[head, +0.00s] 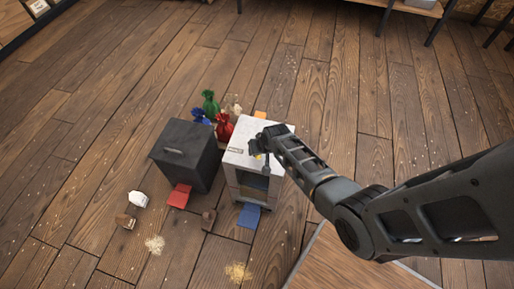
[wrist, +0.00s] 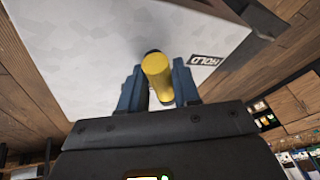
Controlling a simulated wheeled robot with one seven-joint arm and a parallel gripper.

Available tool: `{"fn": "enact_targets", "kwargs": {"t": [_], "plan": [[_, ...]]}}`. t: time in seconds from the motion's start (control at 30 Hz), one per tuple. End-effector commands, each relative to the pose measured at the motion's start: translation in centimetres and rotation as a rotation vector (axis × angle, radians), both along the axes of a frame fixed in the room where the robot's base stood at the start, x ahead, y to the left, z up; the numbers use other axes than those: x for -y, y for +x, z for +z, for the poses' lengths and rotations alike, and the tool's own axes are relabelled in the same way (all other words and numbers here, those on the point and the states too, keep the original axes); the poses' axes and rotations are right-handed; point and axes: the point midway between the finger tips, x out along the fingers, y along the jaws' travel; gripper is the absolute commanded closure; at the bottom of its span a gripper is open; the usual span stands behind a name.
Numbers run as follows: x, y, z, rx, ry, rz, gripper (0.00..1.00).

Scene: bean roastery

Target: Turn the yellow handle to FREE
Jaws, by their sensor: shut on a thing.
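The yellow handle (wrist: 157,70) shows in the wrist view as a rounded yellow grip on a dark pivot, at the face of a pale speckled cabinet (wrist: 85,45). My gripper (wrist: 159,88) is shut on the handle, with one finger on each side of it. A label reading HOLD (wrist: 207,61) is on the cabinet to the right of the handle; no FREE label is legible. In the head view the cabinet (head: 242,158) stands on the floor, and my gripper (head: 260,147) is at its top, hiding most of the handle.
A dark grey box (head: 185,155) stands left of the cabinet. Green (head: 210,102), blue (head: 200,117) and red (head: 224,126) bags are behind. Red (head: 179,196) and blue (head: 249,216) mats lie in front. Small blocks and spilled grains are on the floor at left. A wooden board (head: 345,265) lies at right.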

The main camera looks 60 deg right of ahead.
Motion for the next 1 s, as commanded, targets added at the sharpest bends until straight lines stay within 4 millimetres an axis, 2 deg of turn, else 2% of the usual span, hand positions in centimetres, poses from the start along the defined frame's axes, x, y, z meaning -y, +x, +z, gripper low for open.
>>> {"fn": "enact_targets", "kwargs": {"t": [0.5, 1.0], "plan": [[0.06, 0.02, -0.01, 0.002, -0.002, -0.414, 0.99], [0.03, -0.05, -0.03, 0.0, 0.0, -0.55, 0.99]]}}
